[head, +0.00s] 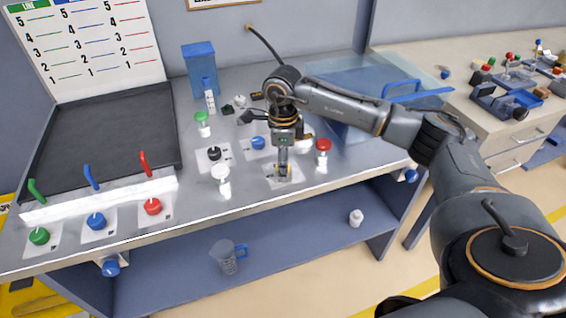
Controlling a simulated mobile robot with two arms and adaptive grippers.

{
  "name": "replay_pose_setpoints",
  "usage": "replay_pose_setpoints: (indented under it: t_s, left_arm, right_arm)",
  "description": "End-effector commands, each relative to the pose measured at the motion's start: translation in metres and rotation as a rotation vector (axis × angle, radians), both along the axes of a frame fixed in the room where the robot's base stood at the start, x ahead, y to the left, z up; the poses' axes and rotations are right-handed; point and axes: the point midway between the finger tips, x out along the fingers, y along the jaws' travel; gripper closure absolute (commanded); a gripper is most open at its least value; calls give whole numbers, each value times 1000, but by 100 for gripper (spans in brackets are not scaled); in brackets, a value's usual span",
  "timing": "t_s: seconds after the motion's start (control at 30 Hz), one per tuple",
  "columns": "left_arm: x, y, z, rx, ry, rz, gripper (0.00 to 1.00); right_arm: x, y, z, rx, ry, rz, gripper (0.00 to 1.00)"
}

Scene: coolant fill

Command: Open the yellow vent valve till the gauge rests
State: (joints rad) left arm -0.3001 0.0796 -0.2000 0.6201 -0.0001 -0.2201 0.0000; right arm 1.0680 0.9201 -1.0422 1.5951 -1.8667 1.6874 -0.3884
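My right arm reaches in from the right, and its gripper (283,172) points down over a small white plate (296,178) near the bench's front edge. A bit of yellow shows at the fingertips, which may be the vent valve; the gripper hides most of it. I cannot tell whether the fingers are closed on it or only beside it. No dial gauge can be made out. A white board (95,40) with green, blue and red scales numbered up to 5 stands at the back left. My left gripper is not in view.
Blue (258,142), black (214,153), white (221,173) and red (323,145) knobs stand close around my gripper. Green (39,236), blue (96,221) and red (152,206) knobs line the front left. A blue container (201,68) stands behind. A jug (228,257) sits on the lower shelf.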

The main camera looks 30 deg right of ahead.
Motion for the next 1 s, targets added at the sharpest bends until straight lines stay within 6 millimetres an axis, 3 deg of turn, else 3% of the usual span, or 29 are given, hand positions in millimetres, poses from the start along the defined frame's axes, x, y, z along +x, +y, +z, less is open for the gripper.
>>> replay_pose_setpoints:
  t_s: [0.2,0.33,0.7,1.0]
  left_arm:
    - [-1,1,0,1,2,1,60]
    - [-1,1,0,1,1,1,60]
    - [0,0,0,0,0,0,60]
    - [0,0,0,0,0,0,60]
  right_arm:
    - [0,0,1,-1,1,0,42]
    - [0,0,12,-1,-1,-1,42]
    - [1,0,87,0,-4,0,42]
    - [0,0,118,0,0,0,42]
